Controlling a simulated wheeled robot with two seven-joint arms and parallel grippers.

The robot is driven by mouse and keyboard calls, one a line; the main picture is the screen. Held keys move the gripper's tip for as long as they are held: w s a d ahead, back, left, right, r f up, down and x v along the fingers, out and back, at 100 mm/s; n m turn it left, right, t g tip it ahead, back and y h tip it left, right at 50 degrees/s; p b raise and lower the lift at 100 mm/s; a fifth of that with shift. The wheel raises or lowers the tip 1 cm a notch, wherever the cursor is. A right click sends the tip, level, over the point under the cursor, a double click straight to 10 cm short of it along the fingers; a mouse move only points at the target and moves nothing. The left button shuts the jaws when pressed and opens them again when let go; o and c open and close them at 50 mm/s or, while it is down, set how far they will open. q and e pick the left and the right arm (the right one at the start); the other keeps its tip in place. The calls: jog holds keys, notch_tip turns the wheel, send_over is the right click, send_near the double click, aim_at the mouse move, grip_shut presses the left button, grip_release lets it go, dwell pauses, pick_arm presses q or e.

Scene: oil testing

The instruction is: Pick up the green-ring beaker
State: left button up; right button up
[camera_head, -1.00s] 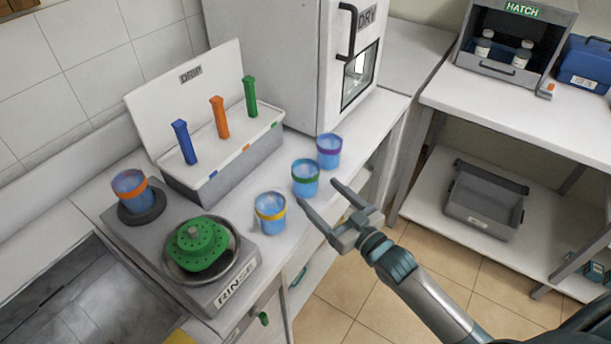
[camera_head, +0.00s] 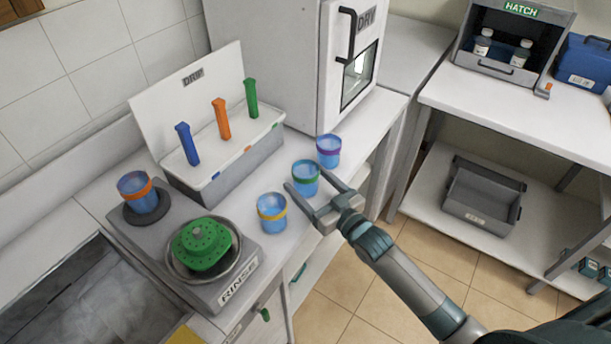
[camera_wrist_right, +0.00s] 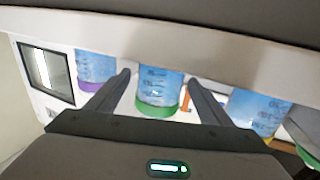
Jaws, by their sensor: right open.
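The green-ring beaker (camera_head: 306,178) is a blue cup with a green band, standing on the white counter. It also shows in the right wrist view (camera_wrist_right: 160,88), upside down, between the two fingers. My right gripper (camera_head: 307,178) is open, with one finger on each side of the beaker near its front. I cannot tell whether the fingers touch it. A yellow-ring beaker (camera_head: 271,213) stands to the left and a purple-ring beaker (camera_head: 329,151) to the right. My left gripper is not in view.
The DRIP box (camera_head: 236,150) with blue, orange and green handles stands behind. The RINSE unit (camera_head: 240,284) holds a green strainer (camera_head: 201,245) and an orange-ring beaker (camera_head: 138,193). The DRY cabinet (camera_head: 284,60) is at the back. The counter's front edge lies under my right gripper.

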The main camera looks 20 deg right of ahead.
aim_at(314, 177)
jog(key=shift+w+a, duration=0.15)
jog(key=shift+w, duration=0.15)
jog(key=shift+c, duration=0.7)
jog(key=c, duration=1.1)
jog(key=shift+r, duration=0.15)
jog(key=shift+r+b, duration=0.35)
jog(key=shift+r, duration=0.3)
notch_tip(314, 177, up, 2)
jog(key=shift+r+b, duration=0.2)
jog(key=shift+b, duration=0.2)
jog(key=s+d+r+b, duration=0.3)
jog(key=s+d+r, duration=0.3)
jog(key=d, duration=0.4)
jog(key=shift+r, duration=0.5)
